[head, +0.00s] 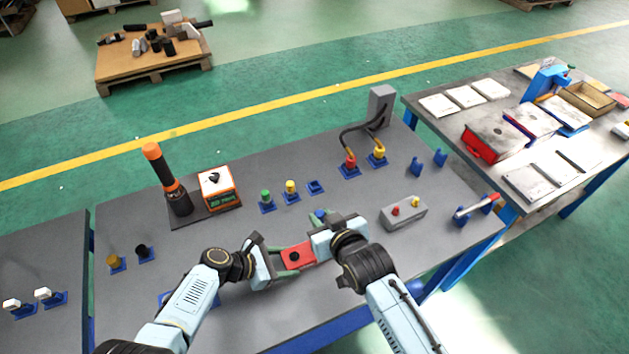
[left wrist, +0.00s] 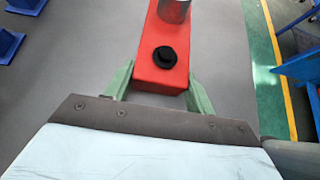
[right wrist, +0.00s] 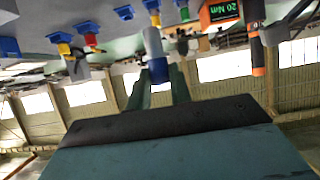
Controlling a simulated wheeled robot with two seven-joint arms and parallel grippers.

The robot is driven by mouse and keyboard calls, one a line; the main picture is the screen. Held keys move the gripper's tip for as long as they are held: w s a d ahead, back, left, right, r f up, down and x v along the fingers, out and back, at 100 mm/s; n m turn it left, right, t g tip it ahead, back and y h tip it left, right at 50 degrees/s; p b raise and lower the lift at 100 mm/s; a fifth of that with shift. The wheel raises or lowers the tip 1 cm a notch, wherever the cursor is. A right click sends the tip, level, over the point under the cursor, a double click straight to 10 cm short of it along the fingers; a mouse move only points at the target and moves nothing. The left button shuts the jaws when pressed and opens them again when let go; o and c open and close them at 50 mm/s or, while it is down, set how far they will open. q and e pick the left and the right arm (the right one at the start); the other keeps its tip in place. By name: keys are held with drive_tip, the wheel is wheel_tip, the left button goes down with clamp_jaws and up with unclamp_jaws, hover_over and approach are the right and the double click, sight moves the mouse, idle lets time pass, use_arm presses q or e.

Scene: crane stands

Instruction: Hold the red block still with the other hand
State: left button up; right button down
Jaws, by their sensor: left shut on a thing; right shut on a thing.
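The red block (head: 296,256) is above the grey table near its front middle, with a black round piece on its top. My left gripper (head: 285,261) is shut on it from the left, one green finger on each side. In the left wrist view the red block (left wrist: 160,72) lies between the fingers, and a grey metal cylinder (left wrist: 174,10) shows at its far end. My right gripper (right wrist: 158,85) is shut on a blue and pale grey cylinder (right wrist: 156,58). In the head view its fingers are largely hidden, close to the block's right end.
A grey box (head: 404,213) with red and yellow knobs stands right of my right gripper. Blue stands with green and yellow pieces (head: 291,188) are behind. An orange-and-black tool (head: 164,175) stands upright at the left beside an orange display box (head: 218,188).

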idle(0.5)
drive_tip(key=shift+n+y, duration=0.3)
drive_tip(key=shift+f, duration=2.4)
drive_tip(key=shift+f, duration=2.1)
drive_tip(key=c, duration=1.2)
unclamp_jaws()
drive_tip(key=shift+s+d, duration=0.1)
drive_tip(key=shift+v, duration=2.45)
drive_tip(key=shift+r, duration=0.15)
